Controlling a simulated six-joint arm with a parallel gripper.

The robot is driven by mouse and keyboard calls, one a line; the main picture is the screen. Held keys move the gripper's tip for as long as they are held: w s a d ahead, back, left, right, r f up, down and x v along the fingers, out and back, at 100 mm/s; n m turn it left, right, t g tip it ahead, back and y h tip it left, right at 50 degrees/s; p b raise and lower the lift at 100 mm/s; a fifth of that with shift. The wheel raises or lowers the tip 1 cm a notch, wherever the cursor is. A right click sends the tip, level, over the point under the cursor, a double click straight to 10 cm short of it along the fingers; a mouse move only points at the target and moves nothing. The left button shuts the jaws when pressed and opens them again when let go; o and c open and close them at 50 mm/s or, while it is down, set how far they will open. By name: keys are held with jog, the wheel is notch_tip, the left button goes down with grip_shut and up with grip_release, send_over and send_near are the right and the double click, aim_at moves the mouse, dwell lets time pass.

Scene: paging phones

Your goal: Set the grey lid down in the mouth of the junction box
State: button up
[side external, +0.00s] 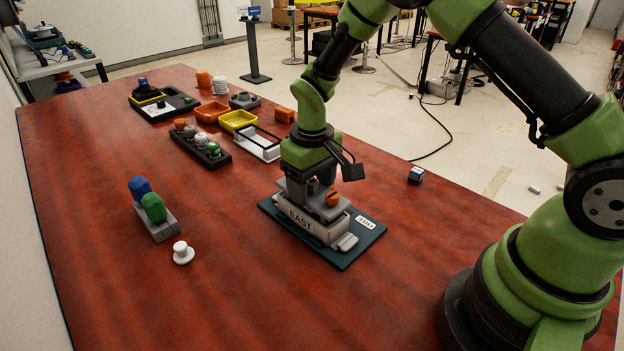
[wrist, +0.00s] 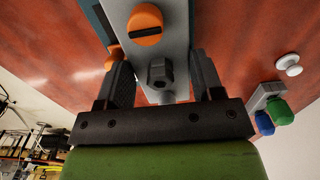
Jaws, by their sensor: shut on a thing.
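The grey lid (side external: 318,209) is a flat plate with an orange slotted screw head (wrist: 145,24) and a dark hexagonal knob (wrist: 160,73). My gripper (side external: 313,192) is shut on the lid, its fingers at either side in the wrist view (wrist: 155,62). The pale junction box (side external: 301,220), marked EAST, stands under the lid on a dark teal base plate (side external: 345,261). The lid looks roughly level, right at the top of the box. The lid and gripper hide the mouth, so I cannot tell whether the lid sits in it or just above.
A stand with blue and green knobs (side external: 154,208) and a white knob (side external: 182,253) are at the left. A small dark cube (side external: 416,175) is at the right. The front table is clear.

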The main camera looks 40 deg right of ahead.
jog(key=shift+f, duration=0.45)
jog(key=shift+f, duration=0.5)
dwell(0.8)
jog(key=o, duration=1.2)
jog(key=shift+r, duration=3.15)
